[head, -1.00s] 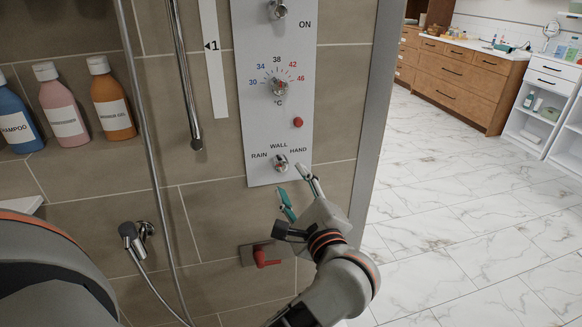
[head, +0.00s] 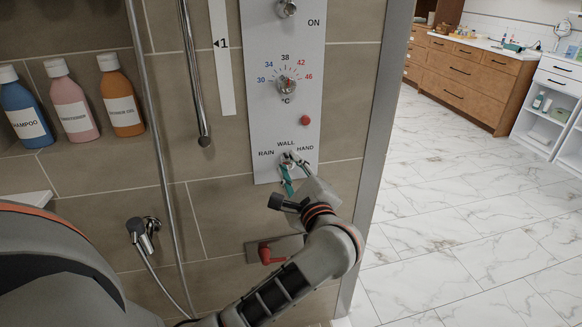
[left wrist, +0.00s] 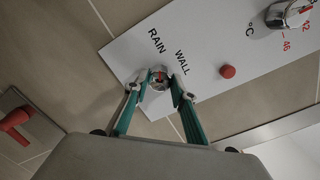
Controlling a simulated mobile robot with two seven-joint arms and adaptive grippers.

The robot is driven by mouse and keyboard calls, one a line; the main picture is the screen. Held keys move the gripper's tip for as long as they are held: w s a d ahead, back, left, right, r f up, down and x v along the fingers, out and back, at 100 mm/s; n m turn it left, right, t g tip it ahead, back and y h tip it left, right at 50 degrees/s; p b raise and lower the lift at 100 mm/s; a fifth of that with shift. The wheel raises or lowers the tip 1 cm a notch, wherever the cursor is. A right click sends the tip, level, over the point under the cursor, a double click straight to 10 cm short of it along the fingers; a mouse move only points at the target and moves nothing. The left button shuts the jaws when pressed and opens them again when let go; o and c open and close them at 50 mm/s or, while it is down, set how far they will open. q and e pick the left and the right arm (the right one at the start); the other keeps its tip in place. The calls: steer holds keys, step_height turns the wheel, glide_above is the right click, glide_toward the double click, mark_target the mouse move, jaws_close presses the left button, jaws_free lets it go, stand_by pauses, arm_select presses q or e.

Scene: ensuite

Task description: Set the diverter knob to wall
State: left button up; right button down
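The diverter knob (head: 287,157) is a small metal knob low on the white shower panel (head: 271,130), below the labels RAIN, WALL and HAND. My left gripper (head: 291,166) is at the knob and partly covers it in the head view. In the left wrist view the knob (left wrist: 158,79) sits between the two teal-backed fingertips of the left gripper (left wrist: 158,88). The fingers are apart, one on each side of it, with no clear grip. The HAND label is hidden in the wrist view. I cannot tell which label the knob points to. My right gripper is not in view.
A temperature knob (head: 285,86) and a red button (head: 305,120) are higher on the panel. A red lever (head: 268,254) is on the wall below the gripper. Bottles (head: 122,100) stand on a shelf. Open floor lies right.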

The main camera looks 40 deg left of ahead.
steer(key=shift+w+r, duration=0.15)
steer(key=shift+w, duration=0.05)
arm_select(q)
steer(key=shift+m, duration=0.8)
steer(key=m+p, duration=0.1)
steer(key=m, duration=0.2)
steer(key=shift+r, duration=0.1)
steer(key=m+p, duration=0.1)
steer(key=m, duration=0.2)
steer(key=shift+t, duration=0.3)
steer(key=m+p, duration=0.2)
steer(key=m, duration=0.1)
steer(key=shift+s, duration=0.1)
steer(key=shift+m+p, duration=0.6)
steer(key=shift+m, duration=0.3)
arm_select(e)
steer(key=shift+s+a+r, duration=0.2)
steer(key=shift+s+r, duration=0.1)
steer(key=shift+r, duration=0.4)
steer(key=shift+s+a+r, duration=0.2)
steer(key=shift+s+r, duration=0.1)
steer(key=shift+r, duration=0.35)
arm_select(q)
steer(key=shift+f, duration=0.2)
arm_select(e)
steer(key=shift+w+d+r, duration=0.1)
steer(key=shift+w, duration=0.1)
